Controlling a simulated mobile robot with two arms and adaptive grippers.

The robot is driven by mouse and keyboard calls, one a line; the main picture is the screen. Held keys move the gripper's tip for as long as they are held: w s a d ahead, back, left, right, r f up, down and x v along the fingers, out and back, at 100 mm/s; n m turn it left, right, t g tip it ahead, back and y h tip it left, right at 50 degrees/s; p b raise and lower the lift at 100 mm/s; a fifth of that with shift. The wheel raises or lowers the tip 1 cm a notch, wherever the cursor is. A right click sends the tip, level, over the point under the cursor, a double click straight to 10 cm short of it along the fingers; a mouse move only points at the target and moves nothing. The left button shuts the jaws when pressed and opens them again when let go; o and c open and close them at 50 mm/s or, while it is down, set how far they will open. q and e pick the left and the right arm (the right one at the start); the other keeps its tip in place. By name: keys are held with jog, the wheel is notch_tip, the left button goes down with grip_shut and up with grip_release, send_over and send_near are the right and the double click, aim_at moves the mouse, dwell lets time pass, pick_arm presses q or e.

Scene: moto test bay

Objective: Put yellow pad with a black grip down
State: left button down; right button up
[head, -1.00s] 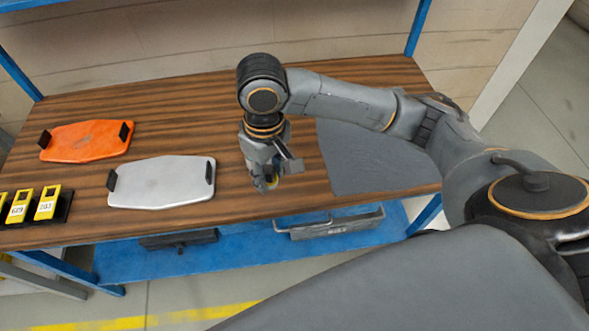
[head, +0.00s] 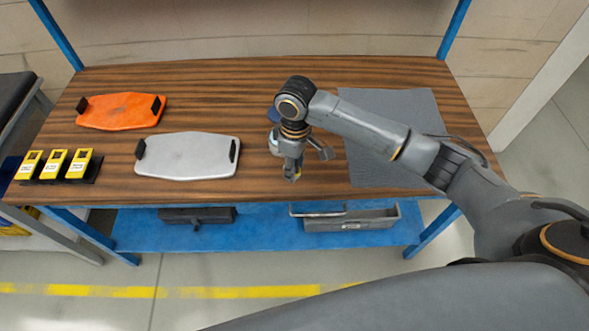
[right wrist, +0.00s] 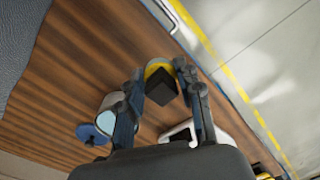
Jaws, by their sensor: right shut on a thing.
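The yellow pad with a black grip shows in the right wrist view (right wrist: 160,82), its black block between my fingers. My right gripper (right wrist: 165,95) is shut on it. In the head view my right gripper (head: 292,174) points down over the front part of the wooden table (head: 260,80), between the silver tray and the grey mat. Only a small yellow bit of the pad shows there; the rest is hidden by the fingers. I cannot tell whether the pad touches the table. My left gripper is not in view.
A silver tray (head: 188,156) and an orange tray (head: 120,111) with black handles lie to the left. Several yellow devices (head: 54,164) stand at far left. A grey mat (head: 375,165) lies right. A blue round thing (head: 273,115) is partly hidden behind my arm.

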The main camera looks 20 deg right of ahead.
jog(key=shift+w+d+f, duration=0.25)
jog(key=shift+w+f, duration=0.6)
jog(key=shift+f, duration=0.2)
jog(key=shift+w+f, duration=0.2)
jog(key=shift+f, duration=1.6)
jog(key=shift+f, duration=0.1)
jog(key=o, duration=1)
jog(key=shift+d, duration=0.1)
notch_tip(320, 180, up, 12)
jog(key=shift+w+b, duration=0.15)
jog(key=shift+b, duration=0.2)
